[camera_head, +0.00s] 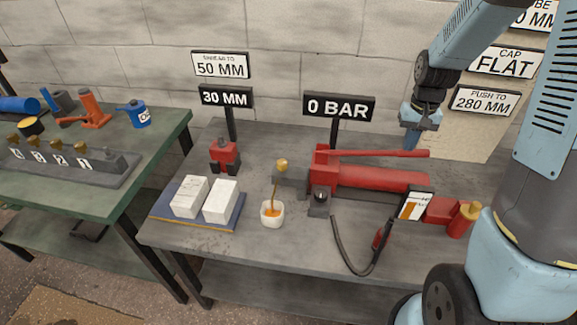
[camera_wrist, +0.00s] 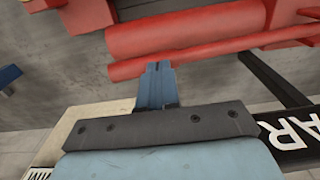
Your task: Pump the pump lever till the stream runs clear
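The red pump (camera_head: 375,178) lies on the grey bench. Its pump lever (camera_head: 385,154) is a thin red bar running nearly level along the pump's back, its free end to the right. An orange-brown stream (camera_head: 274,192) falls from a brass-topped outlet (camera_head: 281,166) into a white cup (camera_head: 272,220) with orange liquid in it. My gripper (camera_head: 411,143) points down by the lever's free end. In the wrist view the blue fingers (camera_wrist: 157,72) look shut and empty, their tips close to the lever (camera_wrist: 195,51). I cannot tell whether they touch it.
A sign (camera_head: 339,107) reads 0 BAR. A small panel (camera_head: 416,204) with an orange patch stands before the pump. A black hose (camera_head: 343,252) hangs at the front. Two white blocks (camera_head: 220,203) sit on a blue tray at left, near a red jack (camera_head: 224,155).

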